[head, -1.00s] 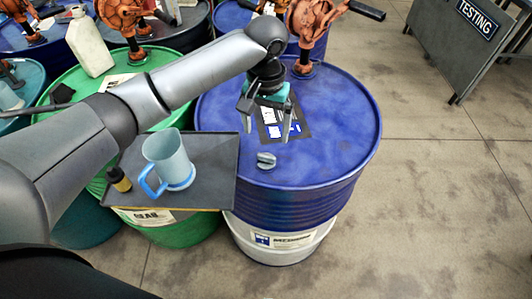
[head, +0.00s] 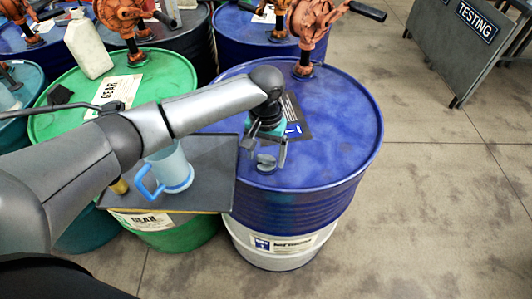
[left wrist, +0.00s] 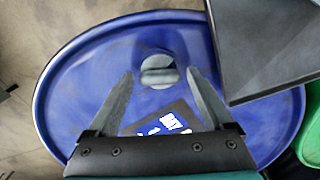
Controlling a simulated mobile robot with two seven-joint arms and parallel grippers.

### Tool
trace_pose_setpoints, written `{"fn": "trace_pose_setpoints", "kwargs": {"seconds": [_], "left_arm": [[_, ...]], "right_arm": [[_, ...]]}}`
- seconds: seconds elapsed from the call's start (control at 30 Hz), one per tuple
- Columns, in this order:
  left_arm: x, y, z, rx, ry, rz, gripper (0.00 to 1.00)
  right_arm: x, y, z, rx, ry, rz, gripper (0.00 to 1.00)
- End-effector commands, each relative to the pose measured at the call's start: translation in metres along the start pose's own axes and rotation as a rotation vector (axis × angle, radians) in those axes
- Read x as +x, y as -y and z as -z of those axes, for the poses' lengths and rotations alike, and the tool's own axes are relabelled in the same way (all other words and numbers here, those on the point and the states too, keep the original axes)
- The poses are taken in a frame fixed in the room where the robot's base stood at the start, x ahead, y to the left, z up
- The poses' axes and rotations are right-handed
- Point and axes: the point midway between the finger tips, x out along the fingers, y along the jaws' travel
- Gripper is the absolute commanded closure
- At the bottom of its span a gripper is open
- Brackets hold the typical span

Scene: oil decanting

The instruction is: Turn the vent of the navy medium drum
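The navy medium drum (head: 340,140) stands in the middle of the head view, and its blue lid (left wrist: 85,75) fills much of the left wrist view. Its vent (head: 266,162) is a small grey round cap with a raised bar, near the front of the lid. In the left wrist view the vent (left wrist: 158,70) lies just beyond and between my fingertips. My left gripper (head: 264,155) is open and empty, pointing down over the lid, with a finger on either side of the vent in the picture. I cannot tell whether it touches. My right gripper is in neither view.
A dark tray (head: 215,150) with a blue-handled jug (head: 172,170) sits left of the vent, close to my left gripper. An orange pump (head: 312,25) rises from the drum's back. A green drum (head: 170,75) stands left, and open floor (head: 450,200) lies right.

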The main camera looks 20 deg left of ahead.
Motion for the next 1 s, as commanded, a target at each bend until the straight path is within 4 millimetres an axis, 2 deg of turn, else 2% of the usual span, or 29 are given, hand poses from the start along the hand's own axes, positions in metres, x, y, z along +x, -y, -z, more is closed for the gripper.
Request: {"fn": "trace_pose_setpoints", "kwargs": {"seconds": [0.07,0.63,1.0], "left_arm": [[0.0,0.0,0.0,0.0,0.0,0.0,0.25],[-0.001,0.0,0.0,0.0,0.0,0.0,0.89],[-0.003,0.0,0.0,0.058,0.001,0.001,0.91]], "right_arm": [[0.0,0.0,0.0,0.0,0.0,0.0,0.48],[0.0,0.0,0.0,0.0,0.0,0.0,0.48],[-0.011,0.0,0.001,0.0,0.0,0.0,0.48]]}}
